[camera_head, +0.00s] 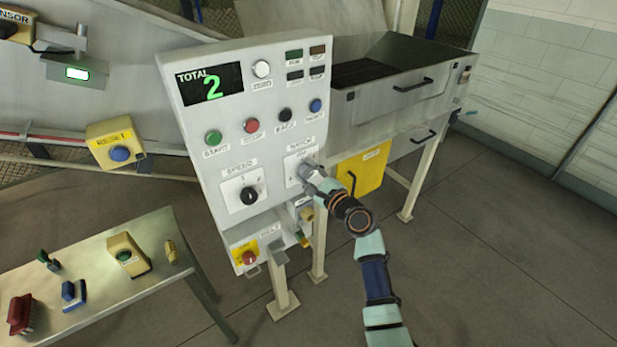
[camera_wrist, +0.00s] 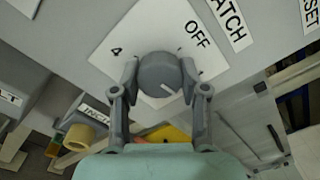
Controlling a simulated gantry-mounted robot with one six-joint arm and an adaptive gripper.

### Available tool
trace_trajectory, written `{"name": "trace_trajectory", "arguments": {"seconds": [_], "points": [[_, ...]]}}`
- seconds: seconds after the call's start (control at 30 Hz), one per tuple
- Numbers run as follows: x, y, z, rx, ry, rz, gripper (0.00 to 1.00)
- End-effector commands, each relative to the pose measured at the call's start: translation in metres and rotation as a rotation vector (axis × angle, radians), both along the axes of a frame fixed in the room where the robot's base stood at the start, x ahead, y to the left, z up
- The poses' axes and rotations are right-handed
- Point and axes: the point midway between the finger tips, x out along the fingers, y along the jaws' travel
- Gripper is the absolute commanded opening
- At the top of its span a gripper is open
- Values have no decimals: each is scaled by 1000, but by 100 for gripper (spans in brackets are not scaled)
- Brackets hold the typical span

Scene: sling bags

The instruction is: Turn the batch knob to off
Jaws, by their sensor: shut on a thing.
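The batch knob (camera_wrist: 158,70) is a round grey knob on a white dial plate (camera_wrist: 112,40) in the wrist view. OFF is printed at the upper right of the dial and a 4 at the upper left. A short white mark on the knob's face points to the lower right in the wrist view, away from the OFF label. My gripper (camera_wrist: 160,78) is shut on the knob, one finger on each side. In the head view my gripper (camera_head: 309,172) is at the BATCH dial (camera_head: 292,165) and mostly hides the knob.
The control panel (camera_head: 228,123) also carries a black speed knob (camera_head: 250,196), start (camera_head: 213,137) and stop (camera_head: 251,125) buttons, and a display (camera_head: 210,84) reading TOTAL 2. A red button on yellow (camera_head: 249,257) is below. A table (camera_head: 110,290) with loose parts stands at lower left.

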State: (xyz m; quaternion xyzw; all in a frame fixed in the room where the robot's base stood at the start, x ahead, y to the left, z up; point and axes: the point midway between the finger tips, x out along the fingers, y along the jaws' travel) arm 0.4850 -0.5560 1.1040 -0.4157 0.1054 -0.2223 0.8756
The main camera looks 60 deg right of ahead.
Motion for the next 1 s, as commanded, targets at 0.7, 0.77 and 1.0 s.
{"name": "trace_trajectory", "arguments": {"seconds": [0.7, 0.77, 1.0], "points": [[0, 0, -3, -598, 322, -1, 9], [0, -1, -2, -647, 349, -1, 9], [0, 0, -2, -848, 459, -2, 9]]}}
